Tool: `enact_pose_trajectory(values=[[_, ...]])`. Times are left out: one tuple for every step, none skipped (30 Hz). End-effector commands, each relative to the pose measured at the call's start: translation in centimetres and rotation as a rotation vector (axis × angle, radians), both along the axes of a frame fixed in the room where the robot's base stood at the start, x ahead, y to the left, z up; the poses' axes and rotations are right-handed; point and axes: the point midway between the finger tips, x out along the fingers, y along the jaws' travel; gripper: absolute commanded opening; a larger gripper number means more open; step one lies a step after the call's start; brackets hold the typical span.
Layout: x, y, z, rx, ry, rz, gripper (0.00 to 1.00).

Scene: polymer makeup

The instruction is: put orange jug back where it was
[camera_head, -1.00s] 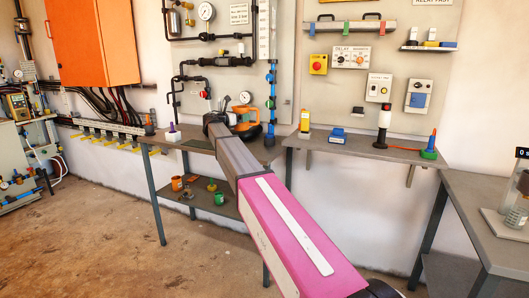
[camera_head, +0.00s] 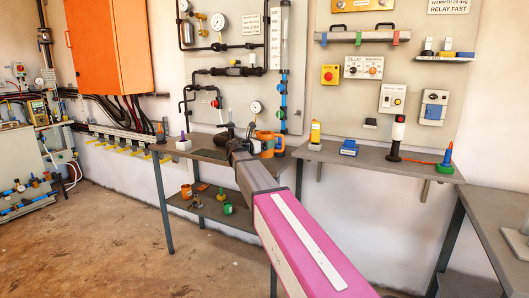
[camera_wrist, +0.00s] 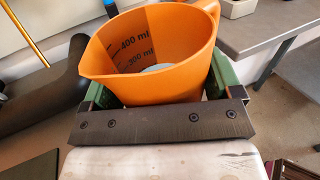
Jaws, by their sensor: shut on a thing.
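The orange jug (camera_wrist: 158,60) has a spout at the left, a handle at the upper right and dark millilitre marks inside. It fills the middle of the wrist view, between the green-padded fingers of my gripper (camera_wrist: 158,88), which is shut on it. In the head view the jug (camera_head: 266,142) shows at the end of my arm, over the back of the grey table (camera_head: 212,156) below the pipe panel. My gripper (camera_head: 248,146) is partly hidden there by my own arm. Whether the jug touches the tabletop cannot be told.
A dark curved pipe (camera_wrist: 48,98) lies close left of the jug. A grey shelf table (camera_head: 380,166) at the right holds a yellow-topped device, a blue box and a signal lamp. Small cups (camera_head: 227,208) stand on the lower shelf.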

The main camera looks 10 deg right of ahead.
Motion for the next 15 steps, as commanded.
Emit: enact_pose_trajectory(values=[[-0.1,0.0,-0.2,-0.001,0.000,0.001,0.47],[-0.1,0.0,-0.4,-0.001,0.000,0.000,0.47],[0.0,0.0,-0.8,-0.002,0.001,0.001,0.47],[0.0,0.0,-1.1,-0.001,0.000,0.001,0.47],[0.0,0.0,-1.5,-0.001,0.000,0.001,0.47],[0.0,0.0,-2.0,-0.001,0.000,0.001,0.47],[0.0,0.0,-2.5,-0.002,0.001,0.001,0.47],[0.0,0.0,-2.9,-0.002,0.002,0.001,0.47],[0.0,0.0,-3.4,-0.002,0.002,0.001,0.47],[0.0,0.0,-3.7,-0.003,0.001,0.001,0.47],[0.0,0.0,-3.9,-0.002,0.000,0.001,0.47],[0.0,0.0,-4.0,-0.002,-0.001,0.001,0.47],[0.0,0.0,-4.0,-0.002,-0.001,0.001,0.47],[0.0,0.0,-4.0,-0.001,-0.002,0.001,0.47],[0.0,0.0,-3.9,-0.001,-0.002,0.001,0.47]])
